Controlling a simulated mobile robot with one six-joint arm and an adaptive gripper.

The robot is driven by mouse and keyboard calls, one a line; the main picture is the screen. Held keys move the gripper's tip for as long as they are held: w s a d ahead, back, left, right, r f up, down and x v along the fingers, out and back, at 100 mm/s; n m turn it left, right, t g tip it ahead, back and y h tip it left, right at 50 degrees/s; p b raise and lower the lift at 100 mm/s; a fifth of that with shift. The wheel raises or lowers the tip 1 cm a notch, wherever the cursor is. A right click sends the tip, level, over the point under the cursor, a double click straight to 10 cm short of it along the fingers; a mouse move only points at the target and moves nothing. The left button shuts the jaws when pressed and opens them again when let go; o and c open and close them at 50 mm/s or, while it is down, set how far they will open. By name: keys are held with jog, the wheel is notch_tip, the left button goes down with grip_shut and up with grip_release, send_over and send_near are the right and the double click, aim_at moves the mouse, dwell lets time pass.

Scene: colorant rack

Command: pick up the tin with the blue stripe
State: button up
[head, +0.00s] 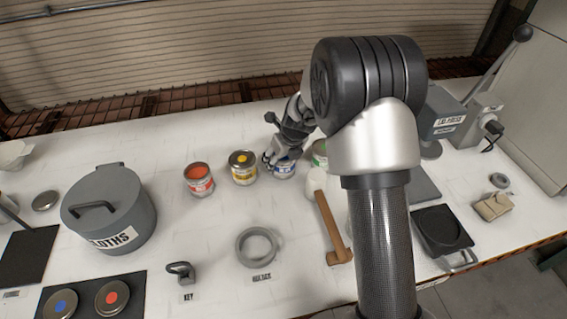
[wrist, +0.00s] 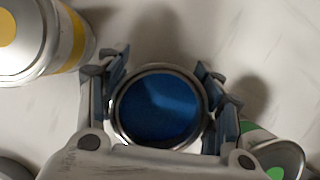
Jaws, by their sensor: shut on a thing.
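The tin with the blue stripe (head: 284,170) stands in the row of tins on the white table in the head view, partly hidden by my gripper (head: 283,155). In the wrist view I look down into this tin (wrist: 160,106), with blue inside its round metal rim. My gripper (wrist: 160,100) is shut on it, one finger on each side. I cannot tell whether the tin is clear of the table.
A yellow-striped tin (head: 243,168) stands close on the left, with a red tin (head: 199,180) beyond it. A green tin (head: 320,152) is close on the right.

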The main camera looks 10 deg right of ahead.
jog(key=c, duration=0.6)
jog(key=shift+r, duration=0.2)
jog(key=shift+r+p, duration=3.5)
jog(key=shift+r, duration=6.25)
